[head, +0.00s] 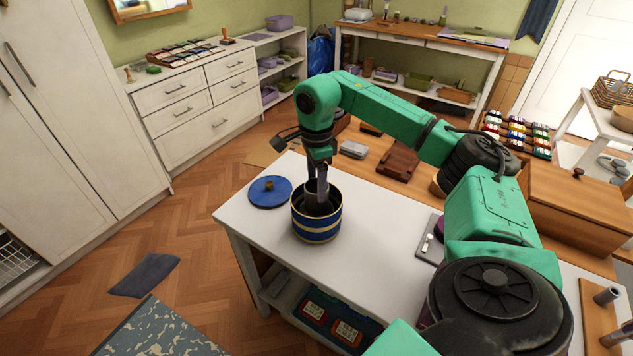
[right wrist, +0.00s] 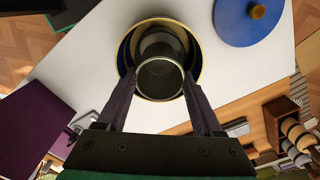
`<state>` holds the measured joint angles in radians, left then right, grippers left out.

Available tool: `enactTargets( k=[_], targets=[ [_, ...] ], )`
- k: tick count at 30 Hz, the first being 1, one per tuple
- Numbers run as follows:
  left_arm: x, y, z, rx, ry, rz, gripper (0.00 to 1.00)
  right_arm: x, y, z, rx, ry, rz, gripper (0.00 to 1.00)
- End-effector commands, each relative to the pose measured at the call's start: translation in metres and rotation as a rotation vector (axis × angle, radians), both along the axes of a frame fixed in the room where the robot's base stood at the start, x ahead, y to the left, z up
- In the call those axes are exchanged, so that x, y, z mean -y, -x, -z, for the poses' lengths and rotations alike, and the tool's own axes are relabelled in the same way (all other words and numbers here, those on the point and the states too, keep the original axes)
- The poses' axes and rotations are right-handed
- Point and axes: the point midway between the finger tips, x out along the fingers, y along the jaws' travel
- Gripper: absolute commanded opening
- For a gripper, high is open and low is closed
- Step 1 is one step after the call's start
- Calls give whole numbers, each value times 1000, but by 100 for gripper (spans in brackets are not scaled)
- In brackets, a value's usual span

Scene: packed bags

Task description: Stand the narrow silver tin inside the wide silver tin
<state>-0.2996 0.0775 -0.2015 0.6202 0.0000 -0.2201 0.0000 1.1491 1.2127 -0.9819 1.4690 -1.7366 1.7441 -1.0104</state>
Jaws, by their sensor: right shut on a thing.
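My right gripper (head: 320,188) points down and is shut on the narrow silver tin (head: 322,186), a small grey cylinder. In the right wrist view, the tin's round open mouth (right wrist: 160,78) shows between the two fingers. The tin is upright, partly inside the mouth of a blue canister with gold bands (head: 317,228). Inside that canister a greyish inner ring (right wrist: 158,37) shows around the narrow tin; it looks like the wide silver tin, mostly hidden. I cannot tell whether the narrow tin touches its bottom. My left gripper is not in view.
A blue lid with a gold knob (head: 270,191) lies on the white table (head: 263,222) left of the canister. A grey tray (head: 430,240) is at the right. A wooden bench (head: 375,150) with boxes stands behind. The white tabletop in front of the canister is clear.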

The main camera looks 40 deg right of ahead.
Motion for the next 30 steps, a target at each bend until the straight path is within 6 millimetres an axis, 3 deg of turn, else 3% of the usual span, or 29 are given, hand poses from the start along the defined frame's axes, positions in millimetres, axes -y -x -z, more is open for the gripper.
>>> enactTargets(
  k=[18,30],
  targets=[
    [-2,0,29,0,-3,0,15,0,0,47,0,0,0,0],
    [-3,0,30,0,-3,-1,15,0,-1,51,0,-1,0,0]
  ],
)
